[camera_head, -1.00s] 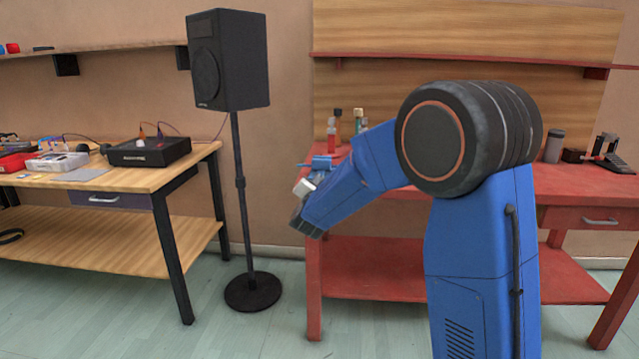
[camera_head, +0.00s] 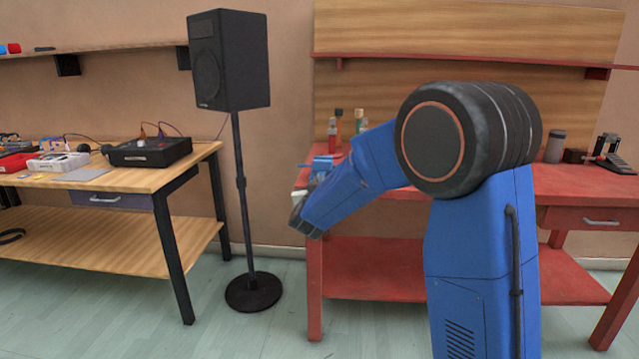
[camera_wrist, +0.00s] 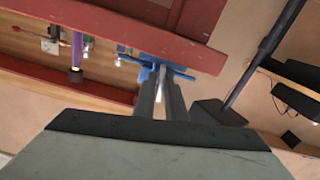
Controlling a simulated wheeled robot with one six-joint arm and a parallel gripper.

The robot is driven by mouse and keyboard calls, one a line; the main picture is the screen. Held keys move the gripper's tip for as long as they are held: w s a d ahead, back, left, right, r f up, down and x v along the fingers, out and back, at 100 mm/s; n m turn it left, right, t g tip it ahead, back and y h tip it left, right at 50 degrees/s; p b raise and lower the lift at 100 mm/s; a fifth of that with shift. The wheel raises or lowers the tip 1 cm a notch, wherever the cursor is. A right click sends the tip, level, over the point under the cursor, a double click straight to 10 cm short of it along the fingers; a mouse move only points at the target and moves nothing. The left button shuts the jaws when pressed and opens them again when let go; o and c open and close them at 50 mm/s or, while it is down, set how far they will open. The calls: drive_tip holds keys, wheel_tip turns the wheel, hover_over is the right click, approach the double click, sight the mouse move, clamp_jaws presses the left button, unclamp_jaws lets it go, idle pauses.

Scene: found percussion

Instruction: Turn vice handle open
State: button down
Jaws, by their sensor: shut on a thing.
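The blue vice (camera_head: 320,162) is at the left front corner of the red workbench. It also shows in the wrist view (camera_wrist: 152,59), just beyond my fingertips. My gripper (camera_wrist: 161,76) reaches the front of the vice, its two fingers close together. It is shut on the vice handle, a thin pale rod (camera_wrist: 184,75) seen partly beside the fingers. Most of the handle is hidden by the fingers. In the head view my arm hides the handle and the fingertips.
The red workbench (camera_head: 345,270) holds several bottles (camera_head: 338,130) behind the vice, with a grey canister (camera_head: 555,146) farther right. A black speaker (camera_head: 230,60) on a stand is to the left. A wooden table (camera_head: 130,182) is farther left.

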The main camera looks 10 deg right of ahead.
drive_tip(key=n, duration=0.7)
drive_tip(key=shift+a+f, duration=0.15)
drive_tip(key=n, duration=0.6)
drive_tip(key=shift+f, duration=0.15)
drive_tip(key=shift+n, duration=0.4)
drive_tip(key=c, duration=1.9)
unclamp_jaws()
drive_tip(key=shift+o, duration=0.2)
